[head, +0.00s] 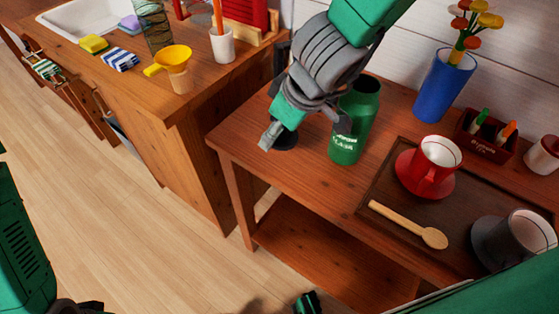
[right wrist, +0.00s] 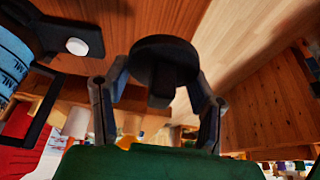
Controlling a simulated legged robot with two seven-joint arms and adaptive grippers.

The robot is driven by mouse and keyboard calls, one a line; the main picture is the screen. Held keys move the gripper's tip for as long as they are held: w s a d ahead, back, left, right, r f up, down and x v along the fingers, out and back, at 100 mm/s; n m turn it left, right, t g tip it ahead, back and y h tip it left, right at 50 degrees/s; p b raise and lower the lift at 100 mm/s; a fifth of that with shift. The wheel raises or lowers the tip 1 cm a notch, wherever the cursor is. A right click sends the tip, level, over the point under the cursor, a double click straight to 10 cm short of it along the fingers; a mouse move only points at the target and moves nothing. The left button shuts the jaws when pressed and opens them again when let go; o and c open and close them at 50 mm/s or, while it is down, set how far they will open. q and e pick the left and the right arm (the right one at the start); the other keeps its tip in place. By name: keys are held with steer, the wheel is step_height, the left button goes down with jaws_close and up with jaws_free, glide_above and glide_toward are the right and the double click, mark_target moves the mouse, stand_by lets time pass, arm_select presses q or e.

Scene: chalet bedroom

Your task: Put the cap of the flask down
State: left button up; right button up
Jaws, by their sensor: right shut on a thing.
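The green flask (head: 346,147) stands upright on the wooden side table (head: 300,180), left of the tray, with its top open. My right gripper (head: 275,134) is left of the flask, over the table's left end. It is shut on the black round flask cap (head: 285,141), which also shows between the two fingers in the right wrist view (right wrist: 165,48). The cap is low over the table top; I cannot tell whether it touches. My left gripper is not clearly in view.
A dark tray (head: 385,214) holds a red cup (head: 437,165) on a saucer, a wooden spoon (head: 412,225) and a grey cup (head: 515,240). A blue vase (head: 443,85) stands behind. The counter (head: 160,95) with a yellow funnel (head: 171,60) is at left. Table's front left is bare.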

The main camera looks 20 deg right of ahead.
mark_target(279, 158)
step_height(279, 158, down, 3)
steer(key=shift+d+f+b, duration=0.15)
steer(key=shift+f+b, duration=0.05)
steer(key=shift+b, duration=0.65)
steer(key=shift+d+f+b, duration=0.35)
steer(key=shift+f+b, duration=0.1)
steer(key=shift+f, duration=0.15)
step_height(279, 158, down, 2)
steer(key=shift+d+f+b, duration=0.1)
steer(key=shift+f+b, duration=0.1)
steer(key=shift+b, duration=0.75)
steer(key=shift+f, duration=0.15)
steer(key=shift+a, duration=0.35)
arm_select(q)
step_height(279, 158, down, 6)
steer(key=shift+d+r, duration=0.1)
steer(key=shift+r, duration=0.05)
arm_select(e)
steer(key=shift+a, duration=0.1)
steer(key=o, duration=1)
arm_select(q)
steer(key=shift+d, duration=0.2)
arm_select(e)
steer(key=shift+o, duration=0.2)
steer(key=shift+d, duration=0.25)
arm_select(q)
steer(key=shift+d+r, duration=0.1)
arm_select(e)
steer(key=shift+d, duration=0.1)
